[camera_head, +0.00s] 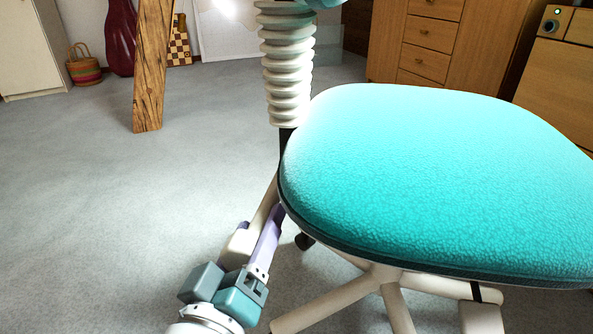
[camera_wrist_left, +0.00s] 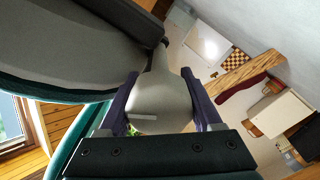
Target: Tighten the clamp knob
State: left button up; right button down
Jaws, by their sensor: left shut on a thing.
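The office chair has a turquoise seat (camera_head: 440,180) and a pale ribbed post cover (camera_head: 286,65) beside it. A cream, tapered knob-like piece (camera_head: 238,243) reaches toward the post under the seat's left edge. My left gripper (camera_head: 268,215) comes from below with its purple fingers at this piece. In the left wrist view the cream piece (camera_wrist_left: 160,98) sits between the two purple fingers of my left gripper (camera_wrist_left: 158,78), which is shut on it. Its narrow end meets a dark bracket by the seat underside (camera_wrist_left: 70,50). My right gripper is not in view.
Pale chair legs (camera_head: 335,300) with castors spread below the seat. A timber beam (camera_head: 153,65) stands at the back left, near a woven basket (camera_head: 84,68). Wooden drawers (camera_head: 425,45) stand at the back right. The grey floor on the left is clear.

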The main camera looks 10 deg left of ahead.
aim_at(241, 265)
pick_arm(q)
jog(key=m, duration=0.4)
jog(key=shift+m, duration=0.3)
jog(key=shift+d+m+p, duration=0.1)
jog(key=shift+m+p, duration=0.3)
jog(key=shift+m, duration=2.1)
jog(key=o, duration=1.4)
jog(key=shift+c, duration=0.2)
jog(key=shift+s, duration=0.2)
jog(key=s+p, duration=0.3)
jog(key=s, duration=0.5)
jog(key=shift+s, duration=0.4)
jog(key=shift+s+p, duration=0.3)
jog(key=shift+s, duration=0.1)
